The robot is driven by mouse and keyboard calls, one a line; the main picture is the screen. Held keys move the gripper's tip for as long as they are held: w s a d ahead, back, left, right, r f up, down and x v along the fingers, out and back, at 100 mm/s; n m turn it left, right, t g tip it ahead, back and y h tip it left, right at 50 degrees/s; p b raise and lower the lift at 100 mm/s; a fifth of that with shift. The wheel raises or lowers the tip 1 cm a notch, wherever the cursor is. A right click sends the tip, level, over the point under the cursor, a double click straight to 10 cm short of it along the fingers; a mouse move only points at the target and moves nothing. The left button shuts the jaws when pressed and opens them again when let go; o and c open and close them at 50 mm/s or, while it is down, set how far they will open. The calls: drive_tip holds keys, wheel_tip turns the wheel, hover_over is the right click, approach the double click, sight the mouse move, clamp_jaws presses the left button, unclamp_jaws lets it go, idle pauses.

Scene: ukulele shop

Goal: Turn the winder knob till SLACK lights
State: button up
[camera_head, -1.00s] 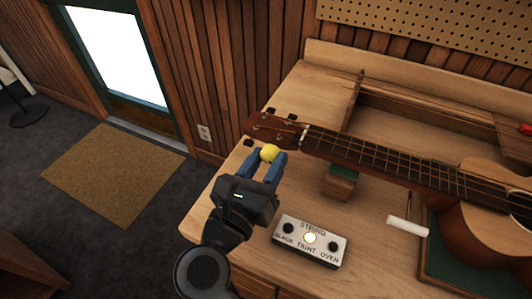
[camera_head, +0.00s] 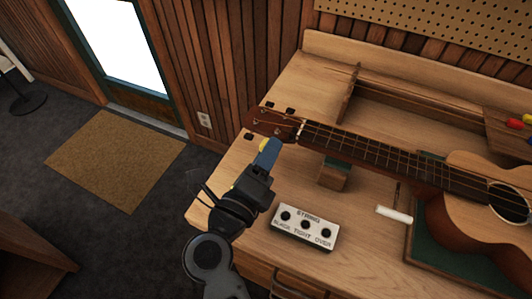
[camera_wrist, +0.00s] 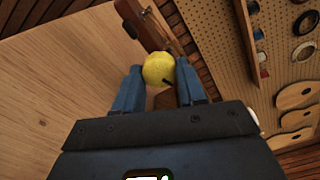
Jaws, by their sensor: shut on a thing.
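The yellow winder knob (camera_head: 263,144) is at the ukulele's headstock (camera_head: 268,122), mostly hidden by my fingers in the head view. In the wrist view the round knob (camera_wrist: 159,69), with a dark mark on it, sits between my two blue fingers. My gripper (camera_head: 268,152) is shut on the knob and is seen nearly edge-on from the head. The ukulele (camera_head: 390,165) lies with its neck to the left. The white STRING indicator box (camera_head: 303,238) has three lamps, marked SLACK, TIGHT and OVER. All three look dark.
A neck rest (camera_head: 334,174) supports the ukulele's neck. A white cylinder (camera_head: 394,214) lies right of the indicator box, near the green mat (camera_head: 440,258). Red and yellow items (camera_head: 516,123) stand at the right. The bench's left front corner is mostly clear.

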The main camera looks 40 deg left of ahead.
drive_tip(key=n, duration=0.5)
drive_tip(key=shift+n, duration=2.5)
drive_tip(key=o, duration=0.8)
drive_tip(key=shift+s, duration=0.1)
drive_tip(key=shift+b+v, duration=0.45)
drive_tip(key=shift+v, duration=3.4)
